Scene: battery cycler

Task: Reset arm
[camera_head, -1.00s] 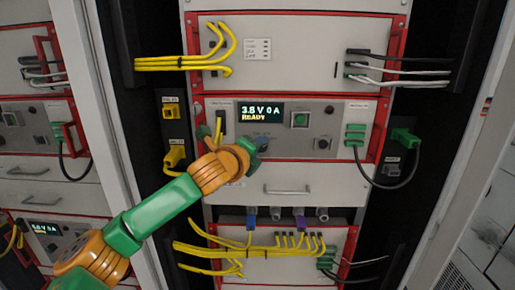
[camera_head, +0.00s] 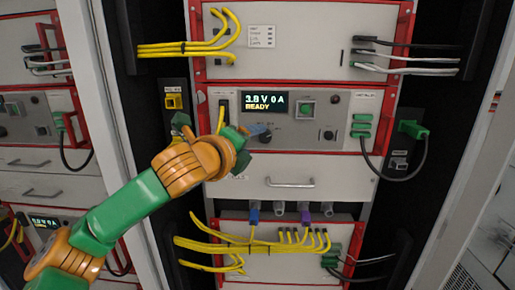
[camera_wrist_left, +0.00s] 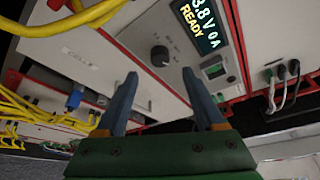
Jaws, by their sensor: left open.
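My left arm, green and orange, reaches in from the lower left in the head view. Its gripper (camera_head: 243,137) is in front of the left part of the cycler panel, near the dark knob. In the left wrist view the two blue-grey fingers (camera_wrist_left: 160,100) stand wide apart with nothing between them. The black knob (camera_wrist_left: 160,55) shows beyond the fingers, apart from them. The display (camera_head: 264,103) reads 3.8 V 0 A READY. The green button (camera_head: 307,109) is to its right. My right gripper is not in view.
Yellow cables (camera_head: 190,48) run across the upper unit, and more yellow cables (camera_head: 215,246) hang below. A green plug (camera_head: 413,130) with a black cable is at the right. A drawer handle (camera_head: 290,183) sticks out under the panel. A yellow socket (camera_head: 173,102) is at the left.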

